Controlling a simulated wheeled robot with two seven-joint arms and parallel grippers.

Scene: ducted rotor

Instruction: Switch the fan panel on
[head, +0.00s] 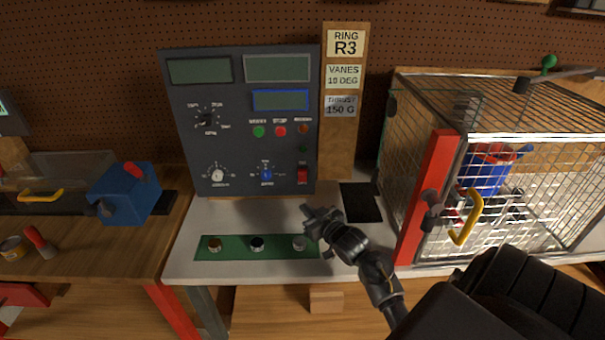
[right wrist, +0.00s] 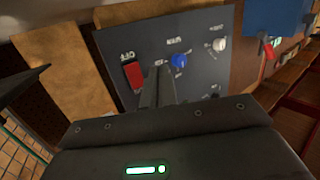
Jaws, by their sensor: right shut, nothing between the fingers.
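The dark fan panel (head: 235,140) stands upright at the back of the light bench. Its displays look blank. A red rocker switch (head: 302,175) sits at its lower right, right of a blue knob (head: 267,174). My right gripper (head: 308,212) is shut and empty, in front of and below the switch, apart from it in the head view. In the right wrist view the red switch (right wrist: 133,74) and blue knob (right wrist: 179,61) show on either side of the shut fingers (right wrist: 157,82); contact cannot be told there. My left gripper is not in view.
A green strip (head: 228,247) with several small parts lies at the bench front. A wire cage (head: 540,130) with a red post and yellow handle stands right. A wooden label board (head: 346,145) adjoins the panel. A blue box (head: 125,195) stands on the left bench.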

